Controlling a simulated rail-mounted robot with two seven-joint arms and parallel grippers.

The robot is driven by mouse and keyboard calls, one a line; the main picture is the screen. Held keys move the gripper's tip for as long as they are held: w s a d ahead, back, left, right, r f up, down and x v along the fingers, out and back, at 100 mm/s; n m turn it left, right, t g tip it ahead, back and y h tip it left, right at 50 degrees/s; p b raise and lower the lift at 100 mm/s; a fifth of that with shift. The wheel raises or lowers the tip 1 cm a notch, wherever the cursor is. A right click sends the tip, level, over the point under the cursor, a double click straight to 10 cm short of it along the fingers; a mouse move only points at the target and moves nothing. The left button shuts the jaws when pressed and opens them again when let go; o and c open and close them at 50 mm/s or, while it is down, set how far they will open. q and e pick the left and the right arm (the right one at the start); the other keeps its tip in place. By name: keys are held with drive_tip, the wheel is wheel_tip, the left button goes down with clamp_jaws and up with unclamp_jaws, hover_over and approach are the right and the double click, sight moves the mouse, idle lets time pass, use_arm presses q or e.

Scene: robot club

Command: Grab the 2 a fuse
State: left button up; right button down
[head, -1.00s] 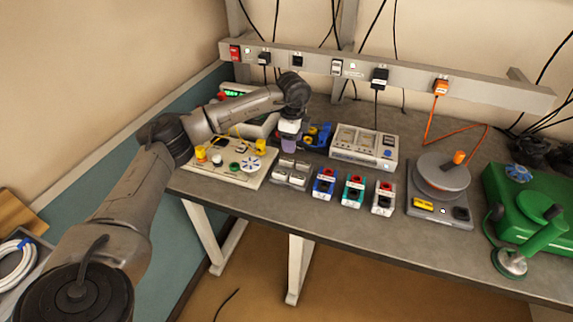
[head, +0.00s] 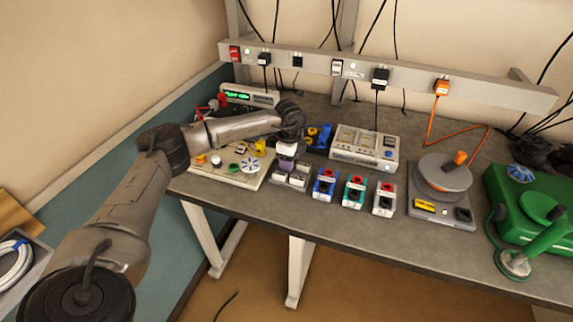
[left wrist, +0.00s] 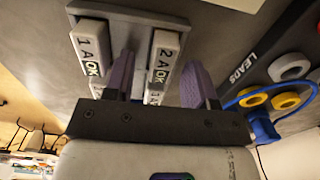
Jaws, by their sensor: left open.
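The 2 A fuse (left wrist: 164,54) is a pale block with a "2 A OK" label, seated in a grey fuse tray (left wrist: 128,12) in the left wrist view. A similar "1 A OK" fuse (left wrist: 88,52) sits to its left. In the head view the fuse tray (head: 278,184) is on the bench, partly hidden by my left gripper (head: 286,164). My left gripper, also in the left wrist view (left wrist: 160,75), is open and empty above the tray. In that view the 2 A fuse shows between its purple fingers, and two more fuses are partly hidden. My right gripper is not in view.
A board with knobs (head: 225,168) lies left of the tray. Blue (head: 325,184), green (head: 354,191) and grey (head: 383,198) modules stand to the right. A white meter box (head: 364,148) is behind them.

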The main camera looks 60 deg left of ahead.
use_arm(q)
drive_tip(key=shift+c, duration=0.4)
clamp_jaws()
drive_tip(key=shift+r, duration=0.1)
